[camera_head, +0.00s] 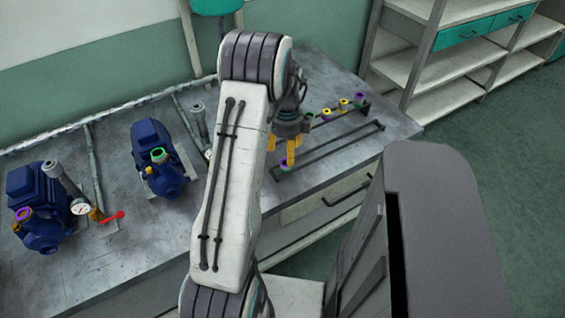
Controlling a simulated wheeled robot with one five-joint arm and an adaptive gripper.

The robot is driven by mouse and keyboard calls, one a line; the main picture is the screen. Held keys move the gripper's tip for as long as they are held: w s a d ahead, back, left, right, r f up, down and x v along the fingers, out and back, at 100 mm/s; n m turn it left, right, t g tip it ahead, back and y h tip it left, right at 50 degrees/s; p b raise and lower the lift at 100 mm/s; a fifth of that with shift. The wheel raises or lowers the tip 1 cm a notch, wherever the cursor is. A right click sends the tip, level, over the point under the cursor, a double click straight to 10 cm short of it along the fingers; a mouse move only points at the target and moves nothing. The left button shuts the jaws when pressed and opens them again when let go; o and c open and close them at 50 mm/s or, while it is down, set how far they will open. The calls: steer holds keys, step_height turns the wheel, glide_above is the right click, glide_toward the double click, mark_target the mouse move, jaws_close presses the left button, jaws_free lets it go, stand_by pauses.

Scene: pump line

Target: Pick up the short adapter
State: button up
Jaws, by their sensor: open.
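My gripper (281,153) hangs over the workbench with its orange fingers pointing down, open. A small adapter with a purple top (286,165) sits at the near end of the front dark rail, right below the fingertips. More small adapters stand along the back rail: a yellow one (326,112), another yellow one (343,103) and a purple and green one (359,97). A further one stands partly hidden near my wrist. I cannot tell by size which is the short adapter.
Two dark rails (335,147) lie on the grey workbench (120,255). Blue pumps (152,155) (38,200), pipes, a gauge (80,208) and a red-handled valve (112,217) stand at left. Shelves (450,65) stand at the back right. My arm hides part of the bench.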

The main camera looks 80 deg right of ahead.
mark_target(285, 162)
steer(key=shift+w+d+f, duration=0.1)
steer(key=shift+f, duration=3.15)
steer(key=c, duration=1.2)
